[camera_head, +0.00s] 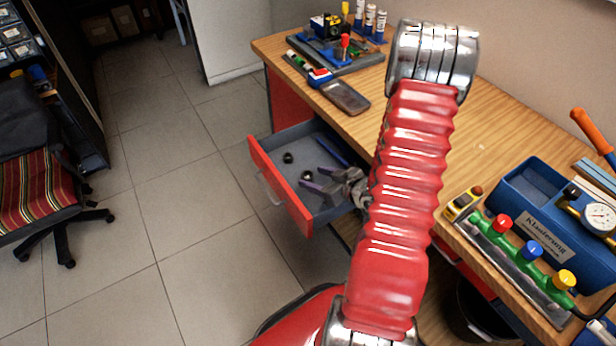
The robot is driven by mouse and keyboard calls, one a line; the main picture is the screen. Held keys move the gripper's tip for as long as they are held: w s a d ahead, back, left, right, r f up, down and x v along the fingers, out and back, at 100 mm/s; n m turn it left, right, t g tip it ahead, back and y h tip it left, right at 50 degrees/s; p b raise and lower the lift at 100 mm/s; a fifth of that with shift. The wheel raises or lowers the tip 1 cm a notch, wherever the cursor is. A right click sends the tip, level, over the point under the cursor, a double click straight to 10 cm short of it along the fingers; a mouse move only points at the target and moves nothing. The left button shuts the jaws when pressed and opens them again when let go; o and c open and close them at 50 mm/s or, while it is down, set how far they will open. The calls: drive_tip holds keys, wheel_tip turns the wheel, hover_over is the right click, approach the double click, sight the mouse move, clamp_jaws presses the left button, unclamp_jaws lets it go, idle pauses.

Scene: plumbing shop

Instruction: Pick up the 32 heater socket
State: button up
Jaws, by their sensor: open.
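The open drawer (262,150) has a red front and a grey inside. Two small dark ring-shaped pieces lie in it, one further back-left (288,158) and one nearer my gripper (307,176). They look like heater sockets, but no size marking can be read, so I cannot tell which is the 32. My gripper (312,178) reaches into the drawer area from the right, its jaws open. The nearer dark piece shows between or just beyond the fingertips; whether they touch is unclear. My red arm hides the drawer's right side.
A blue bar-like item (333,151) lies in the drawer. The wooden bench (490,130) carries a phone-like device (345,97), a tool tray (335,60), a blue box (535,205) and a valve manifold (510,262). Tiled floor left of the drawer is clear; an office chair (40,180) stands far left.

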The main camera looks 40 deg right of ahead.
sight(308, 177)
drive_tip(key=shift+x, duration=1.2)
drive_tip(key=shift+c, duration=0.6)
drive_tip(key=c, duration=1)
